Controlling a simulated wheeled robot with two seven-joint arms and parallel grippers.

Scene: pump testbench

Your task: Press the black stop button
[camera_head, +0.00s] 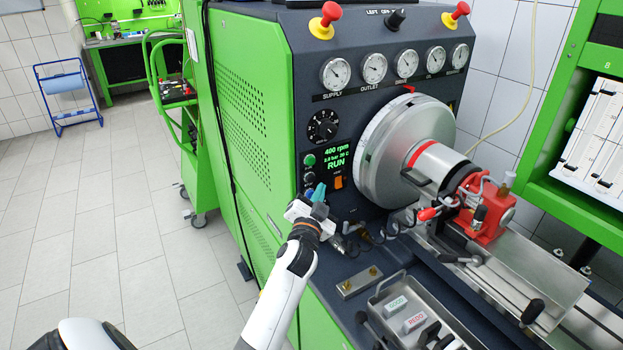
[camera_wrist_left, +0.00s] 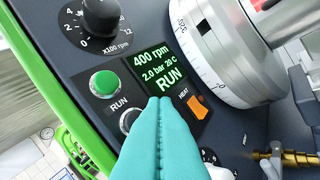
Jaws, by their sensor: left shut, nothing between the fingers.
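The dark stop button (camera_head: 309,179) sits on the panel below the green RUN button (camera_head: 309,160). In the left wrist view the black button (camera_wrist_left: 128,121) has a silver ring and is partly hidden by my fingers; its label is not visible. My left gripper (camera_head: 319,189) has teal fingers, shut together and empty, just below and to the right of the button in the head view. In the left wrist view the closed fingertips (camera_wrist_left: 163,100) point at the panel beside the button. I cannot tell whether they touch anything. My right gripper is not in view.
The green display (camera_head: 336,163) reads 400 rpm and RUN. An orange HEAT switch (camera_head: 338,183) sits below it and a black speed knob (camera_head: 323,126) above. The large grey disc (camera_head: 385,165) is close on the right. A tray (camera_head: 408,314) lies in front.

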